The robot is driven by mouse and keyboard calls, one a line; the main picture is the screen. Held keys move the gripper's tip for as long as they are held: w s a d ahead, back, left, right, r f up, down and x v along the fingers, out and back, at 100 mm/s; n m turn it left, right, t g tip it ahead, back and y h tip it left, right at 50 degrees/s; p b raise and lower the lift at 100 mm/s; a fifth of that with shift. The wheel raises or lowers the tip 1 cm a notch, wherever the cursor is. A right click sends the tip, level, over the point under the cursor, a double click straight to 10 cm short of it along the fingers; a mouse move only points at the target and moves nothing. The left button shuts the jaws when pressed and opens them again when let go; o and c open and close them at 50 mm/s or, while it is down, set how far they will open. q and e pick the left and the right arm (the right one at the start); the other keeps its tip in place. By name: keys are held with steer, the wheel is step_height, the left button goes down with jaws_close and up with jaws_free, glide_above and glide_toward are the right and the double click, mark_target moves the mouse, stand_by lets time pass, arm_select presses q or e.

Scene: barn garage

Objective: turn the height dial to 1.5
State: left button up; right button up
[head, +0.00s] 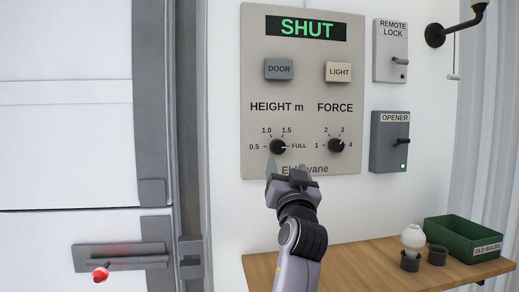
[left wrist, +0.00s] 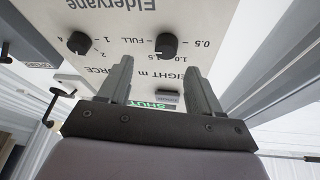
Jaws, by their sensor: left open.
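The height dial (head: 278,146) is a round black knob on the grey control panel (head: 352,75), under "HEIGHT m". Its scale reads 0.5, 1.0, 1.5 and FULL, and its pale mark seems to point right, toward FULL. My left gripper (head: 286,168) is open just below the dial, its fingers pointing up at the panel. In the left wrist view the picture is upside down; the dial (left wrist: 166,45) shows beyond the two spread fingers (left wrist: 157,64), with nothing between them. Contact is not visible. My right gripper is not in view.
The force dial (head: 336,146) is close on the right. DOOR (head: 279,69) and LIGHT (head: 338,72) buttons are above, under a display reading SHUT (head: 306,28). The opener box (head: 390,142) and remote lock (head: 390,50) are further right. A wooden shelf (head: 350,262) holds a green bin (head: 450,238).

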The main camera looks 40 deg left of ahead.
mark_target(279, 149)
arm_select(q)
steer(key=shift+n, duration=0.4)
steer(key=shift+s+a+r+p+x, duration=0.15)
steer(key=shift+p+x, duration=0.2)
steer(key=shift+x, duration=1.5)
steer(key=shift+s+a+r+p+x, duration=0.15)
steer(key=shift+p+x, duration=0.15)
steer(key=shift+x, duration=1.6)
steer(key=shift+d, duration=0.1)
steer(key=shift+f, duration=0.1)
steer(key=c, duration=1)
